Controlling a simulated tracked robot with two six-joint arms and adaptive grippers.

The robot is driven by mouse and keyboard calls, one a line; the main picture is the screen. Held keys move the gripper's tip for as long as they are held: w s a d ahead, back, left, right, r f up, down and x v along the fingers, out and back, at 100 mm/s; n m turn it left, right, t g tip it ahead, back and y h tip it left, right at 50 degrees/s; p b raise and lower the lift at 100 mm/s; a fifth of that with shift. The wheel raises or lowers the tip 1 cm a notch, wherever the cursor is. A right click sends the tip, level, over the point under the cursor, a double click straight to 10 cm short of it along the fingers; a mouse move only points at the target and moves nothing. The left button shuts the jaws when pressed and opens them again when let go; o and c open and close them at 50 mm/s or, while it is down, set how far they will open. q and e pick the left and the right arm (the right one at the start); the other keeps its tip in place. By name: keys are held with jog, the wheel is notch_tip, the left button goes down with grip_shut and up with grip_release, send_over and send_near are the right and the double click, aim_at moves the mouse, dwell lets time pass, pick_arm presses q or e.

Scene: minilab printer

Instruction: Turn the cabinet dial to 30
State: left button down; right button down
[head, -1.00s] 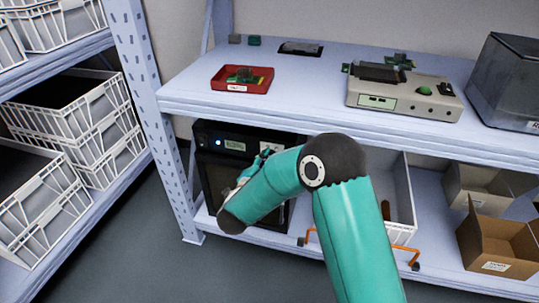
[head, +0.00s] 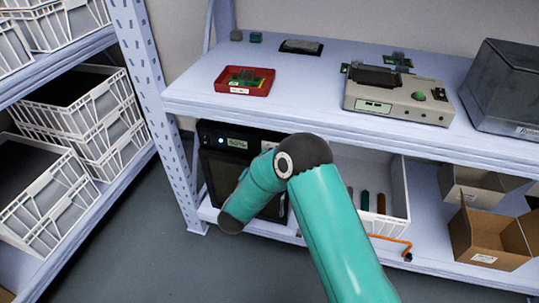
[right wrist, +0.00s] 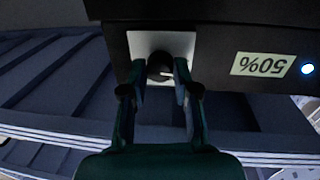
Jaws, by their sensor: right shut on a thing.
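The black cabinet (head: 212,172) stands on the lower shelf in the head view, with a lit display (head: 237,144) and a blue light on its upper front. In the right wrist view the display (right wrist: 263,65) appears upside down and reads 50%. The dark round dial (right wrist: 160,64) sits on a pale square plate beside the display. My right gripper (right wrist: 160,72) is shut on the dial, one finger on each side. In the head view my right arm hides the gripper and the dial. My left gripper is not in view.
Above the cabinet, the upper shelf (head: 305,95) carries a red tray (head: 262,91) and a beige device (head: 400,101). A white bin (head: 397,185) stands right of the cabinet, with cardboard boxes (head: 490,237) further right. Stacked crates (head: 45,195) fill the left rack.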

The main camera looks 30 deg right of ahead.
jog(key=shift+w+a+f+n+p, duration=0.1)
jog(key=shift+n+p, duration=0.05)
jog(key=shift+n, duration=0.3)
jog(key=shift+a+f+n+p, duration=0.1)
jog(key=shift+n+p, duration=0.05)
jog(key=shift+n, duration=0.3)
jog(key=c, duration=0.9)
grip_release()
jog(key=shift+o, duration=0.2)
jog(key=shift+d, duration=0.1)
jog(key=v, duration=1.2)
jog(key=shift+f, duration=0.1)
